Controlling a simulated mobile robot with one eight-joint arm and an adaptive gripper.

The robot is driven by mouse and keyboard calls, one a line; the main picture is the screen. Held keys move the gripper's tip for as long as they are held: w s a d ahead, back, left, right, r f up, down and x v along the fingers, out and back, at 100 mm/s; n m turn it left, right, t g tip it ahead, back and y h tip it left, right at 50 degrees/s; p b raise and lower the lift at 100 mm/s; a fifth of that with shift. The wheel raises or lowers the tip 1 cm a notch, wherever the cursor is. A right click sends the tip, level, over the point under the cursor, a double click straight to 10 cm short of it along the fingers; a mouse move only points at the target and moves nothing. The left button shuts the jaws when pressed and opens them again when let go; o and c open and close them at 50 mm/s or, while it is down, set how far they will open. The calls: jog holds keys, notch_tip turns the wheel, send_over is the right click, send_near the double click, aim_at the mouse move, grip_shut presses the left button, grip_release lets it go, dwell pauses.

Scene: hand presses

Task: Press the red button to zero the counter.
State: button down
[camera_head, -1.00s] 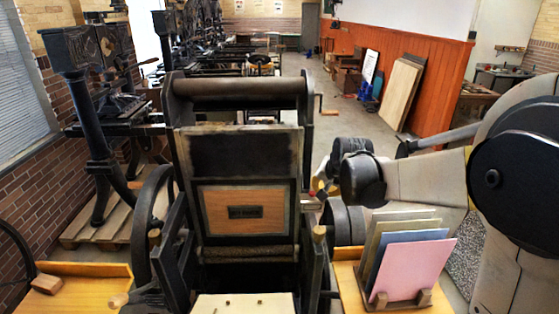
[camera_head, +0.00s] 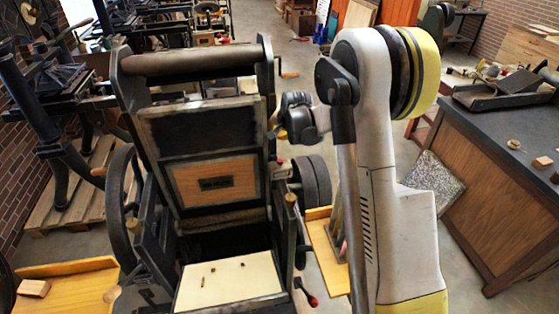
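The counter (camera_head: 282,171) is a small pale box on the right side of the black hand press frame (camera_head: 266,120). A tiny red spot on its top, which looks like the red button (camera_head: 279,162), shows at its upper left. My gripper (camera_head: 273,135) is just above and slightly left of the counter in the picture, beside the press's right upright. It looks apart from the button. My wrist hides part of it, and its fingers are too small to tell open from shut.
A red-knobbed handle (camera_head: 312,301) sticks out low on the press's right. A flywheel (camera_head: 318,185) stands behind the counter. A wooden side shelf (camera_head: 322,250) is partly behind my arm.

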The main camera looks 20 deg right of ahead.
aim_at(280, 162)
notch_tip(280, 162, down, 8)
jog(key=b, duration=0.4)
jog(key=shift+r+b, duration=0.15)
jog(key=shift+b, duration=0.15)
jog(key=shift+f+b, duration=0.35)
jog(key=shift+f, duration=0.15)
jog(key=shift+f, duration=0.1)
dwell(0.7)
jog(key=shift+f+b, duration=0.3)
jog(key=shift+b, duration=0.25)
jog(key=shift+f+b, duration=0.6)
dwell(0.4)
jog(key=shift+r, duration=0.2)
jog(key=shift+r+p, duration=0.45)
jog(key=shift+r, duration=0.4)
